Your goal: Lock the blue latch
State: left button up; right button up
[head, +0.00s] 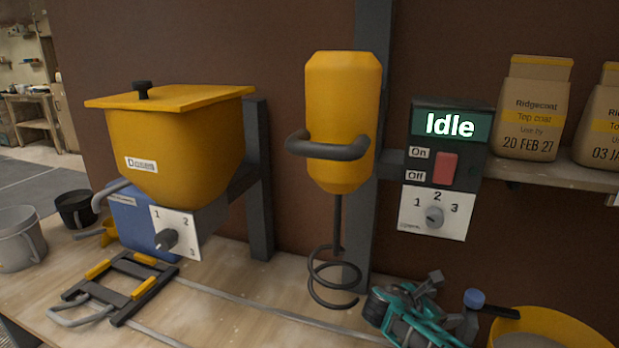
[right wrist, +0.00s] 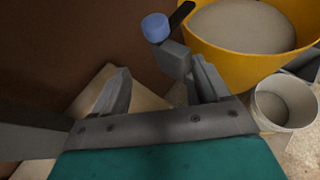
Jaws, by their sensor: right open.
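The blue latch (head: 474,298) is a small blue round knob on a grey piece, with a dark bar reaching right toward the yellow tub. In the right wrist view the blue latch (right wrist: 155,27) lies just beyond the fingertips, near the right-hand finger. My right gripper (head: 452,302) is teal and grey, just left of the latch in the head view. In the right wrist view the right gripper (right wrist: 160,72) has its fingers spread with nothing clearly held between them. I cannot tell whether a finger touches the latch's grey piece. My left gripper is not in view.
A yellow tub (head: 565,322) of grey material stands right of the latch. A white bucket (right wrist: 285,105) is beside it. A mixer (head: 342,90) with a coiled whisk hangs left of my gripper. A control panel (head: 440,165) reading "Idle" is behind. A yellow hopper (head: 175,140) stands left.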

jog(key=s+a+f+m+g+y, duration=0.1)
jog(key=s+a+f+m+y, duration=0.4)
jog(key=s, duration=0.4)
jog(key=s+a+f+m+y, duration=0.3)
jog(key=s+a+f+m, duration=0.1)
jog(key=s+a, duration=0.4)
jog(key=s+r+m+y, duration=0.2)
jog(key=s+r+m, duration=0.3)
jog(key=s, duration=0.3)
jog(key=s+r+m+y, duration=0.2)
jog(key=s+r+m, duration=0.25)
jog(key=s, duration=0.45)
jog(key=w+a+f+t+y+p, duration=0.1)
jog(key=w+a+f+t+y, duration=0.1)
jog(key=w+f+t, duration=0.5)
jog(key=shift+w+a+f, duration=0.3)
jog(key=shift+a+f, duration=0.1)
jog(key=shift+f, duration=0.2)
